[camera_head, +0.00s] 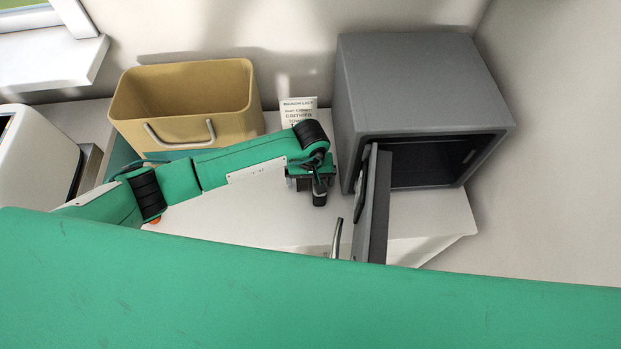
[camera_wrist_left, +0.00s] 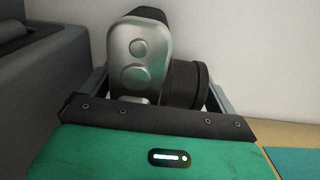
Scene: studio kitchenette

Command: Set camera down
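The camera (camera_wrist_left: 137,60) has a silver body with round buttons and a black lens barrel. In the left wrist view it fills the space between the two fingers of my left gripper (camera_wrist_left: 158,95), which looks shut on it. In the head view the left gripper (camera_head: 312,178) is over the white counter (camera_head: 245,215), between the tan bin and the safe. A small dark part of the camera (camera_head: 319,198) shows below it. I cannot tell whether the camera touches the counter. My right gripper is not in view.
A grey safe (camera_head: 415,85) stands at the right, its door (camera_head: 377,205) swung open toward me. The counter around the left gripper is clear.

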